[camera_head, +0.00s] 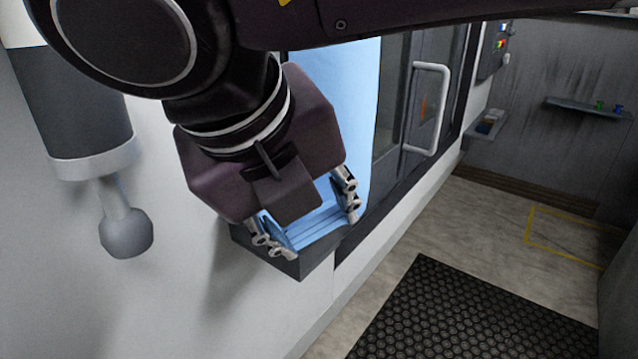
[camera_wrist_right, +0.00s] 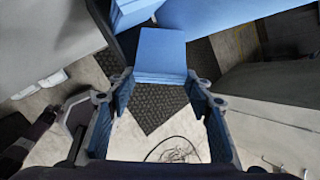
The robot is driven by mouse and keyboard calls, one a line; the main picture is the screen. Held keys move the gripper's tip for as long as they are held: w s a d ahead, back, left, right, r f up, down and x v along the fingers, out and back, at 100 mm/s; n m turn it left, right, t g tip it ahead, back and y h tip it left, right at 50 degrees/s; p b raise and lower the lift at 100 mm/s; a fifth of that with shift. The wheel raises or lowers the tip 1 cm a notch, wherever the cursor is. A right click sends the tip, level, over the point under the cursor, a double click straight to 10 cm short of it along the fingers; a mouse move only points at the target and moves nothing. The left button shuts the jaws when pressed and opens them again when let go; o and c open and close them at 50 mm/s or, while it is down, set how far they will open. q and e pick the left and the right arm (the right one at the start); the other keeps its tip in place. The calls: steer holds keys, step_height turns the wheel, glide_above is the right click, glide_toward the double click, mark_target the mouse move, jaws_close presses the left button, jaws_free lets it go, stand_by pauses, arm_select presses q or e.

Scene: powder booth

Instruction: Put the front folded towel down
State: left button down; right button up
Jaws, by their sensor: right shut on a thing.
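My right gripper (camera_head: 307,215) reaches down from the top in the head view, over a dark shelf (camera_head: 305,263) on the pale wall. It is shut on the front folded towel, which is light blue and shows between the fingers (camera_head: 318,228). In the right wrist view the fingertips (camera_wrist_right: 161,82) hold the sides of this towel (camera_wrist_right: 160,52) near its layered front edge. I cannot tell whether the towel touches the shelf. More folded blue cloth (camera_wrist_right: 130,12) lies behind it. My left gripper is not in view.
A tall light-blue panel (camera_head: 352,100) stands right behind the gripper, beside a dark door with a white handle (camera_head: 432,108). A black mat (camera_head: 470,315) lies on the floor. A small wall shelf (camera_head: 585,108) holds small items. A grey knob (camera_head: 126,232) hangs at left.

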steer(key=o, duration=1.1)
steer(key=shift+w, duration=0.2)
steer(key=shift+s, duration=0.1)
steer(key=shift+f+p, duration=0.1)
steer(key=shift+p, duration=0.25)
steer(key=b+v, duration=0.2)
steer(key=v, duration=0.5)
steer(key=shift+s+b, duration=0.3)
steer(key=shift+b, duration=0.05)
steer(key=shift+a, duration=0.15)
